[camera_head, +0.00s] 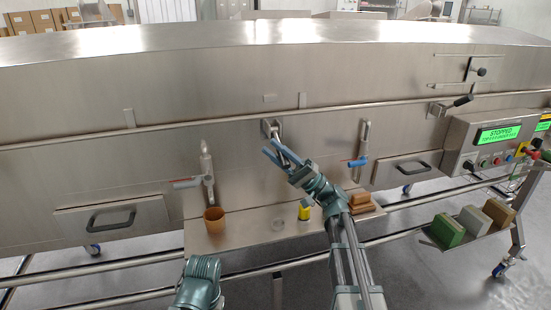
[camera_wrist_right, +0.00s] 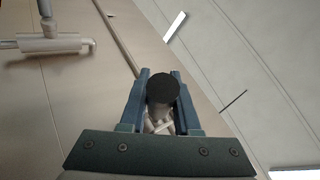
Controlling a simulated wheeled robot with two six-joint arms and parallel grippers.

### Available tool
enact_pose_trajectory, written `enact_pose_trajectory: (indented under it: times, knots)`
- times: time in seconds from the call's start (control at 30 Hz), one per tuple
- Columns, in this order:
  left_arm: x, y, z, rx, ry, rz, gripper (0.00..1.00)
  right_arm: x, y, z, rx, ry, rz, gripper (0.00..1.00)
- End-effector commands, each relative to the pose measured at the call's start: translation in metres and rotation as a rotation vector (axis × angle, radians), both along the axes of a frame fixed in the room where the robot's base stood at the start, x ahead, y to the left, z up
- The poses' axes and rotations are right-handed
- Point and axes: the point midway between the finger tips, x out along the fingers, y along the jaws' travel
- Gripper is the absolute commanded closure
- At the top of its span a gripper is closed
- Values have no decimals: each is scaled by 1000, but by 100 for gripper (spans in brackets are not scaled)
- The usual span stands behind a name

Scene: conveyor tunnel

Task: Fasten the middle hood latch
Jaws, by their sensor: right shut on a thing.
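The middle hood latch (camera_head: 271,126) is a small metal fitting on the front of the steel hood, just below the long rail. My right gripper (camera_head: 273,151) reaches up to it from below. In the right wrist view the round black knob (camera_wrist_right: 163,88) of the latch lever is seen end-on between the two blue fingers (camera_wrist_right: 160,95). The fingers are shut on it. Bright metal parts show behind the knob, partly hidden. I cannot tell whether the latch is hooked. My left arm shows only as a teal link at the bottom; its gripper is out of view.
Another latch with a black handle (camera_head: 456,104) is on the right. The control panel (camera_head: 497,135) reads STOPPED.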

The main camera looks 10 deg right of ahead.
Motion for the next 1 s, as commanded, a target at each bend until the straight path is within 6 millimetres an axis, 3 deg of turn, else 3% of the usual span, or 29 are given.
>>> enact_pose_trajectory:
  times: [0.3, 0.9, 0.93, 1.0]
  knots:
    - [0, 0, -19, 0, 0, 0, 100, 5, 0, -11, 7, -123, 2, 100]
    - [0, 0, -21, 0, 0, 0, 100, 5, 0, -12, 8, -152, 1, 100]
    - [0, 0, -21, 0, 0, 0, 100, 5, 0, -12, 8, -152, 1, 64]
    - [0, 0, -21, 0, 0, 0, 100, 5, 0, -12, 8, -152, 1, 52]
